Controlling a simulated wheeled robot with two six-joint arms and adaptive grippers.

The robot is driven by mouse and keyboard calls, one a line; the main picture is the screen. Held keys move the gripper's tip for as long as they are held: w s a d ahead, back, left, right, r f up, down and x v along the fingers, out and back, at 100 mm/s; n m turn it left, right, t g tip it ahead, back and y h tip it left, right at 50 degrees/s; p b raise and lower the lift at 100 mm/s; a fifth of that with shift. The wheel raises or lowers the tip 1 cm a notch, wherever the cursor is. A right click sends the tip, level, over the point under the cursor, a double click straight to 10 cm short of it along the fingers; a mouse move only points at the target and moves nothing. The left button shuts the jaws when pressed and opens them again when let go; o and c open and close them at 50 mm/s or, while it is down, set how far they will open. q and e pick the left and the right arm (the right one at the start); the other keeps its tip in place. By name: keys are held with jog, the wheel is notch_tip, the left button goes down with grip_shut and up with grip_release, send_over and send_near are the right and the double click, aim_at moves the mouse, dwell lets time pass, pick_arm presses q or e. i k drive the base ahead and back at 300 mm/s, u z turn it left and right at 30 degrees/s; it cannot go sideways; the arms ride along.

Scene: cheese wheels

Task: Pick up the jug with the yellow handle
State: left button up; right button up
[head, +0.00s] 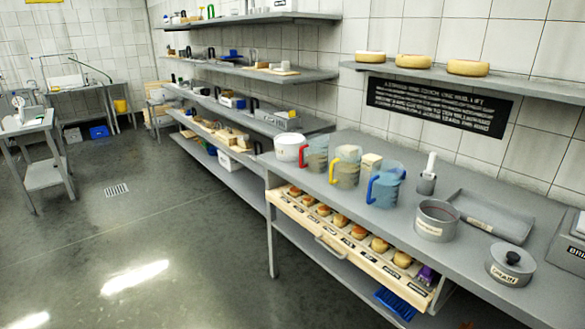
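The jug with the yellow handle (348,171) stands upright on the grey counter (350,205). It is clear, with its yellow handle on its left side. A jug with a red handle (317,155) stands to its left and farther back along the counter. A jug with a blue handle (388,186) stands to its right and nearer. A pale block-like carton (371,165) is just behind, between the yellow-handled and blue-handled jugs. Neither of my grippers shows in the head view.
An open drawer (320,236) with several small cheeses juts out below the counter's front edge. A white tub (289,147) stands left of the jugs. The floor (170,240) at left is clear.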

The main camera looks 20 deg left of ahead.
aim_at(345, 169)
jog(key=z, duration=0.3)
jog(key=i, duration=1.35)
jog(key=z, duration=0.2)
